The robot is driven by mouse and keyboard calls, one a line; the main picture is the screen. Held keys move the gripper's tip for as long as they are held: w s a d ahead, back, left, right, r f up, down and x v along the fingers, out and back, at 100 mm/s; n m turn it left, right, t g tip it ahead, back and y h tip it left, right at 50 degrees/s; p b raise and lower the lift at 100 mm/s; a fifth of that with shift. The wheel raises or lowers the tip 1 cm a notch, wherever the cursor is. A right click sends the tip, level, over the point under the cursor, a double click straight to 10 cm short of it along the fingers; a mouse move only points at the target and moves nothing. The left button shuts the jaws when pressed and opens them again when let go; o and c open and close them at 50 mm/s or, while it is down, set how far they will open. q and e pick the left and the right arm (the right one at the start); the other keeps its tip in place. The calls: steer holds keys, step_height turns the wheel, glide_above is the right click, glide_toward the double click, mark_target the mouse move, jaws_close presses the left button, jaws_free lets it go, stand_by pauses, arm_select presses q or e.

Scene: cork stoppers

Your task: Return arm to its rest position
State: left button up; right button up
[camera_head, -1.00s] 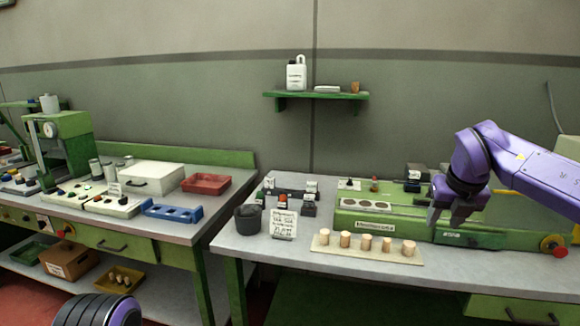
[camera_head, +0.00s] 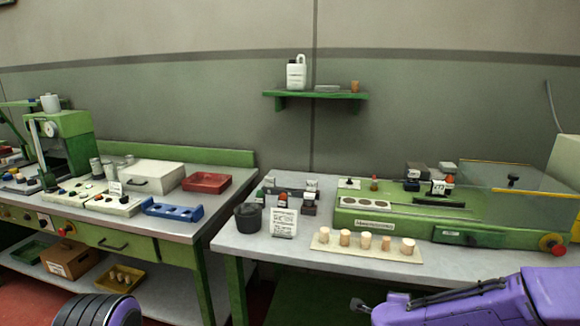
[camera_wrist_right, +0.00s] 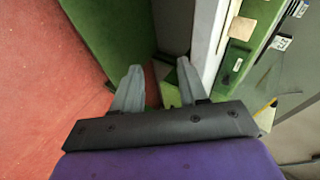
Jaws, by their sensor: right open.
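My right arm (camera_head: 460,305) comes in low at the right of the head view, in front of the right bench. Its gripper (camera_head: 368,308) points left and sits below the bench's front edge in the picture. The right wrist view shows the two grey fingers (camera_wrist_right: 159,82) apart with nothing between them. Several cork stoppers (camera_head: 365,240) stand upright in a row on a pale board (camera_head: 325,247) at the front of the right bench, apart from the gripper. A dark ribbed part of my left arm (camera_head: 95,310) shows at bottom left; its gripper is out of view.
A green machine (camera_head: 400,223) with a clear cover stands on the right bench. A dark cup (camera_head: 248,218) and a lettered card (camera_head: 284,223) stand to its left. The left bench holds a blue rack (camera_head: 172,210) and a red tray (camera_head: 206,182). Red floor (camera_wrist_right: 45,80) shows in the wrist view.

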steer(key=s+a+f+n+y, duration=0.2)
steer(key=s+f+n, duration=0.4)
steer(key=s+f, duration=0.4)
steer(key=s+d+f+n+g, duration=0.1)
steer(key=s+f+n+g, duration=0.1)
steer(key=s, duration=0.6)
steer(key=s+d+f+n+g, duration=0.2)
steer(key=s+f+n, duration=0.2)
steer(key=s, duration=0.5)
steer(key=s+d+f+n+g, duration=0.1)
steer(key=s+d+f+n, duration=0.1)
steer(key=s+f, duration=0.5)
steer(key=shift+s+n+g, duration=0.4)
steer(key=shift+s, duration=0.65)
